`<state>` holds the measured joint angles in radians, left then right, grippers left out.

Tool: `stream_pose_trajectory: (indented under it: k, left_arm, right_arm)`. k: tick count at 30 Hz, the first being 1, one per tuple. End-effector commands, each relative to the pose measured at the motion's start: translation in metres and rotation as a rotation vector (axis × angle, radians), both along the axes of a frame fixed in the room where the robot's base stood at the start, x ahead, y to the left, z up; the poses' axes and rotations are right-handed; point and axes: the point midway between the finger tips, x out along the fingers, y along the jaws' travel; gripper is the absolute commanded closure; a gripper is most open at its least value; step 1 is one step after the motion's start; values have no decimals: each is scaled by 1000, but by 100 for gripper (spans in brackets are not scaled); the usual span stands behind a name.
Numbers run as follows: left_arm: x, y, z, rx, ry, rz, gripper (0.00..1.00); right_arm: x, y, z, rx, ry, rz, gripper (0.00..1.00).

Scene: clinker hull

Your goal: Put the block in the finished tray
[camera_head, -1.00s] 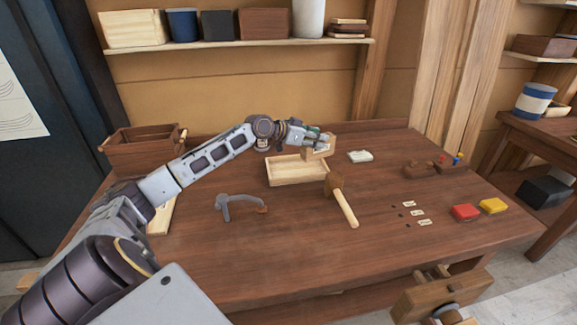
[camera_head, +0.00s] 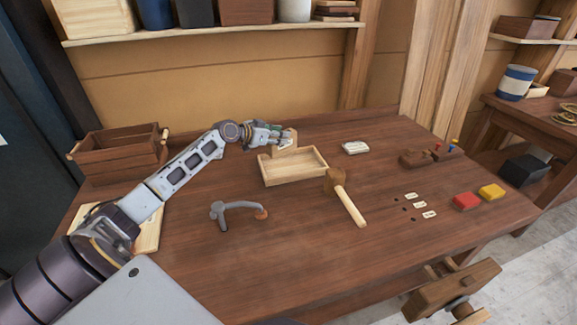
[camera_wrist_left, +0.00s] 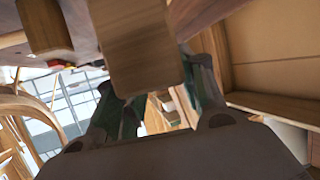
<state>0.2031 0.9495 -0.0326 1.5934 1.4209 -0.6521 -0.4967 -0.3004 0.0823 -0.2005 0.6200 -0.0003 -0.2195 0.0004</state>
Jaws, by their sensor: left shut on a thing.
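The block (camera_head: 285,144) is pale wood. My left gripper (camera_head: 276,137) is shut on it at the back of the bench. The block also shows large and brown in the left wrist view (camera_wrist_left: 145,55), between the fingers (camera_wrist_left: 155,92). A shallow pale wooden tray (camera_head: 294,179) lies just in front of the block in the head view and looks empty. The block overlaps the tray's far rim in the picture; whether it touches the rim, I cannot tell. I see no readable label naming the tray as the finished one. My right gripper is not in view.
A mallet (camera_head: 345,198) lies right of the tray and a grey bent tool (camera_head: 238,210) in front. A dark wooden crate (camera_head: 118,155) stands far left. A white item (camera_head: 355,147) and red (camera_head: 466,201) and yellow (camera_head: 491,191) pieces lie right. The front middle is clear.

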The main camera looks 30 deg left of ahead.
Motion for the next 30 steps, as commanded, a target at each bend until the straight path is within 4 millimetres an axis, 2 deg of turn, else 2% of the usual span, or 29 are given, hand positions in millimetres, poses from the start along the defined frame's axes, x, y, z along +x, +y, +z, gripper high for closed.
stream_pose_trajectory:
  k: [9,25,30]
  left_arm:
    - [-4,2,-11,-2,-3,13,94]
    - [-4,2,-12,-1,-2,23,94]
    - [-4,2,-22,-2,0,24,94]
  right_arm:
    - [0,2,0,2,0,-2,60]
    - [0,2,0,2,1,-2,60]
    - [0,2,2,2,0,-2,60]
